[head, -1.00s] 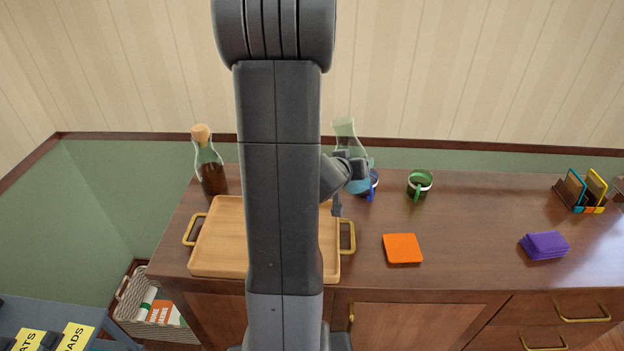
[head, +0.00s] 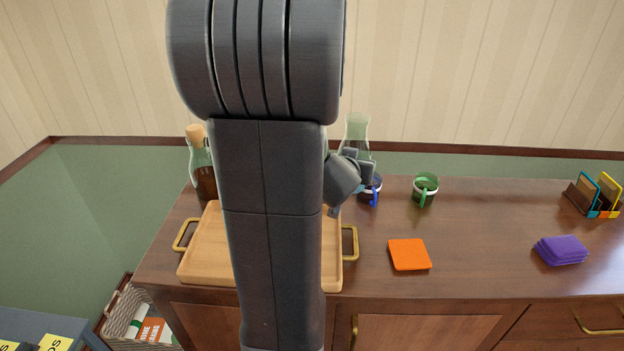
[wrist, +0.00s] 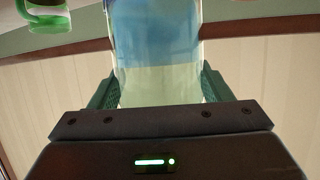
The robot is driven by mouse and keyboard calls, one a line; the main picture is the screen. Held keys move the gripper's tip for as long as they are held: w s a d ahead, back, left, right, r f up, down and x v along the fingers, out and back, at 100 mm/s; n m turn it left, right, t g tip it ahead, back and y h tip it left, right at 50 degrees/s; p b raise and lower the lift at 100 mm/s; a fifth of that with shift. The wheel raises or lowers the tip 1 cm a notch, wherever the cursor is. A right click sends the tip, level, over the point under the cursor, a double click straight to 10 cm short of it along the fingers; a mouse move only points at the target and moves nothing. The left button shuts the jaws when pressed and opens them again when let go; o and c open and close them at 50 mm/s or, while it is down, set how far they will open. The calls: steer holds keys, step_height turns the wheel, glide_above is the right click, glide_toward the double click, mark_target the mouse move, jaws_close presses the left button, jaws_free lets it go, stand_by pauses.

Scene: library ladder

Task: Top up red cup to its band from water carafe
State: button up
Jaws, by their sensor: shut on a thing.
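The water carafe (head: 357,128) is clear, pale green glass with blue water. It stands about upright over the back of the cabinet top, partly hidden by my gripper (head: 362,170). In the wrist view the carafe (wrist: 155,40) fills the space between my fingers, and my gripper is shut on it. I cannot tell whether its base touches the wood. No red cup shows in either view; my arm covers part of the tray and cabinet top.
A blue cup (head: 374,193) is right beside my gripper, with a green cup (head: 425,188) further right. A wooden tray (head: 200,262) and corked bottle (head: 202,165) are left. An orange coaster (head: 409,254), purple cloths (head: 561,250) and a small rack (head: 590,199) lie right.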

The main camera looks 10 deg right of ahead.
mark_target(353, 146)
steer(key=shift+r+p, duration=2.6)
steer(key=shift+r, duration=0.05)
steer(key=shift+f, duration=0.1)
